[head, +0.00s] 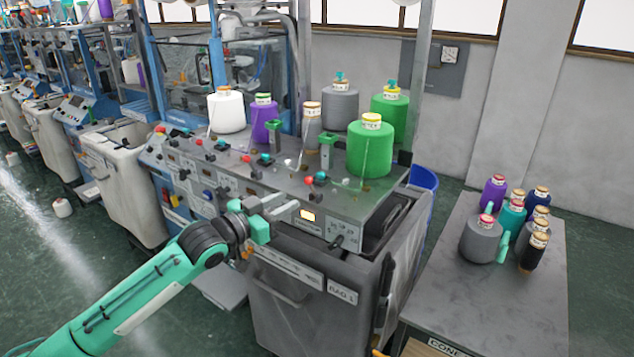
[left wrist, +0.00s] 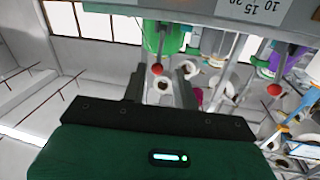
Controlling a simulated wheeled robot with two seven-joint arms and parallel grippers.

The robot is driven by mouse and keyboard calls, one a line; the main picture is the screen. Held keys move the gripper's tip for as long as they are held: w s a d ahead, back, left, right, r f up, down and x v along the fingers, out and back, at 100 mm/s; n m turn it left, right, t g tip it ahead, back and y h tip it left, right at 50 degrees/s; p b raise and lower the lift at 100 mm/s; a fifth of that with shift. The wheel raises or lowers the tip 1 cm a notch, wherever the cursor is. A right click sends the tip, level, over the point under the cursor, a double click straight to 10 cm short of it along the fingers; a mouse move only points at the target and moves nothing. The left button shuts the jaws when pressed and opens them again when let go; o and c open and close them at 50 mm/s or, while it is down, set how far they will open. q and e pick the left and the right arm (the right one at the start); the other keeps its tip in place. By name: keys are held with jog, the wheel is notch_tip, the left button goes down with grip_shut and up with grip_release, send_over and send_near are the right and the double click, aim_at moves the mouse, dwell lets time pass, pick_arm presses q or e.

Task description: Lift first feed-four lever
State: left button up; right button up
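Red-knobbed levers line the machine's control panel; the nearest red knob (head: 309,180) stands beside a teal knob (head: 321,174). I cannot read which lever is feed four. My left gripper (head: 288,204) is in front of the panel's front edge, left of the lit display. In the left wrist view its two fingers (left wrist: 160,82) are apart with nothing between them. A red knob on a thin rod (left wrist: 157,69) shows in line with the gap, apart from the fingers. Another red knob (left wrist: 274,90) is farther right. My right gripper is not in view.
A large green yarn cone (head: 371,150) stands on the machine top, with white, purple and grey cones behind. A grey bin (head: 300,315) is below the panel. At right, a table (head: 480,290) carries several cones.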

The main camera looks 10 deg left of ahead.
aim_at(312, 188)
pick_arm(q)
jog(key=p+x, duration=0.3)
jog(key=x, duration=0.7)
jog(key=shift+s+r, duration=0.1)
jog(key=shift+r, duration=0.05)
jog(key=shift+p+x, duration=0.35)
jog(key=shift+x, duration=0.45)
grip_shut()
